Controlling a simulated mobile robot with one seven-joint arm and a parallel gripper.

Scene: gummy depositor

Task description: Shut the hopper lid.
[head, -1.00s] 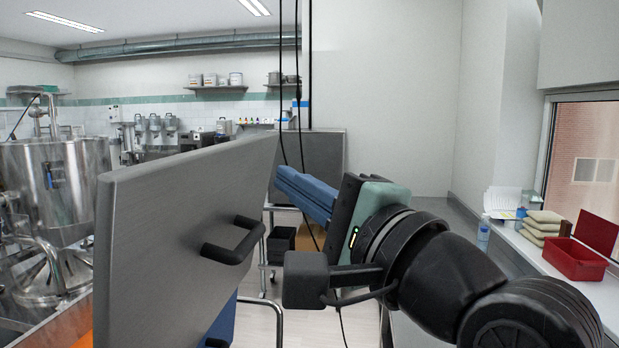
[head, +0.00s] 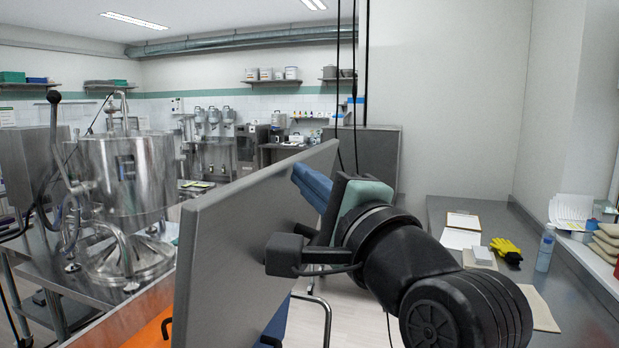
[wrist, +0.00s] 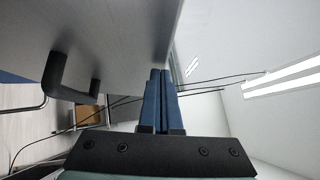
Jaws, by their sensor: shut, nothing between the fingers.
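The hopper lid (head: 238,232) is a large grey metal panel standing raised and tilted in the head view. It also fills the upper left of the wrist view (wrist: 110,35).
A steel vessel (head: 125,180) stands on a bench at left. An orange part (head: 148,330) shows below the lid. A counter at right holds a clipboard (head: 463,221), yellow gloves (head: 506,250) and a bottle (head: 545,249). Black cables (head: 338,90) hang behind my gripper.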

